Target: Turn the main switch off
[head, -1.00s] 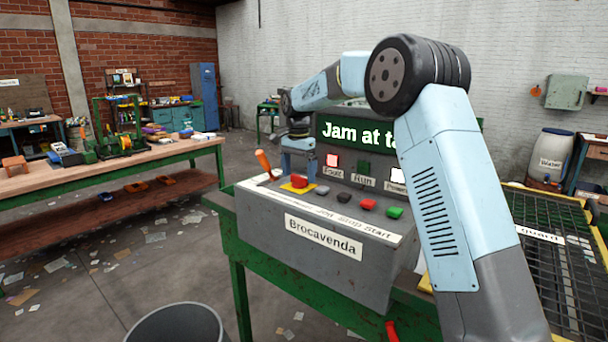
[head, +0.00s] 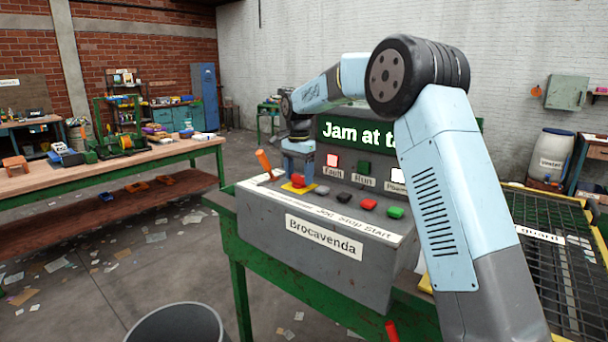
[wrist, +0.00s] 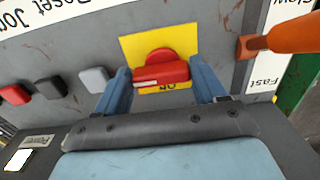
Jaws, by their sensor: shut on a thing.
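The main switch is a red rotary knob (wrist: 162,68) on a yellow plate (wrist: 135,46). It also shows small in the head view (head: 298,180) at the left of the grey console (head: 300,262). My gripper (wrist: 162,84) is over the plate, with one blue finger on each side of the knob, and is shut on it. The knob's grip bar lies roughly crosswise between the fingers, with a white mark near its left end. Part of a black label, apparently "ON", shows upside down beside the bar. The head view also shows my gripper (head: 298,172) reaching down to the switch.
An orange lever (wrist: 290,34) stands close beside the switch. Grey (head: 322,190), black (head: 344,197), red (head: 368,204) and green (head: 395,212) buttons line the console. The fault (head: 333,160) and power (head: 397,174) lamps glow; the run lamp (head: 364,167) is dark. The screen (head: 350,132) reads "Jam at ta…".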

